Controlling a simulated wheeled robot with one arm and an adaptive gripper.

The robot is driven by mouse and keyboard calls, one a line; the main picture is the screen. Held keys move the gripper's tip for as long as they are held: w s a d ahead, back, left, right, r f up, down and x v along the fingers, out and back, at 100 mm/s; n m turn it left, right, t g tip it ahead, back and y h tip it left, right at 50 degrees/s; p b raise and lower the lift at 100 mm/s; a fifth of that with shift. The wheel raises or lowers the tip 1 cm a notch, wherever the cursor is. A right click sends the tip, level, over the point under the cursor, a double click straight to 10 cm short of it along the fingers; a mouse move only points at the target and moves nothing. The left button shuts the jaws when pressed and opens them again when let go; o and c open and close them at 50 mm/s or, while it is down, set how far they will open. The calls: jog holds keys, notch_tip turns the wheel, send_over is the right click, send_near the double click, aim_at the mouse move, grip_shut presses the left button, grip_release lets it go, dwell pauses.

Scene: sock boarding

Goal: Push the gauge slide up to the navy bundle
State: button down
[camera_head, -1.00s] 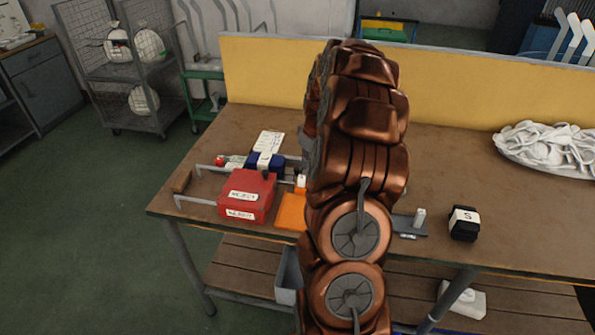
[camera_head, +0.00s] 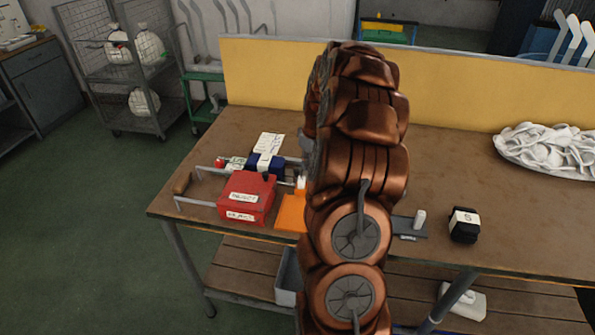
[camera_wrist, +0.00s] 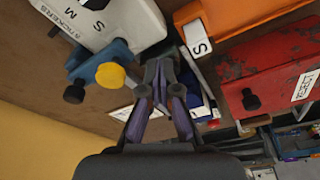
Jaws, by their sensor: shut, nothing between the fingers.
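The navy bundle (camera_head: 258,168) with a white band lies on the bench behind a red box, by thin grey rails. In the wrist view a part of the navy bundle (camera_wrist: 199,92) shows just right of my fingers. My gripper (camera_wrist: 157,72) is shut and empty, its fingertips between a blue part with a yellow knob (camera_wrist: 110,75) and a white block marked S (camera_wrist: 197,38). I cannot tell for sure which part is the gauge slide, or whether my fingers touch it. In the head view my arm hides most of my gripper.
The red box (camera_head: 247,195) and an orange block (camera_head: 291,213) stand near the front edge. A white sticker dispenser (camera_wrist: 105,22) is close to my fingers. A black bundle marked S (camera_head: 464,225) and a pile of white socks (camera_head: 550,150) lie right. The bench between them is mostly clear.

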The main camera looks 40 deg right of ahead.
aim_at(298, 172)
jog(key=shift+f, duration=0.15)
jog(key=shift+f+b, duration=1)
jog(key=shift+f, duration=0.35)
jog(key=shift+s+a+f, duration=0.1)
jog(key=shift+f, duration=0.1)
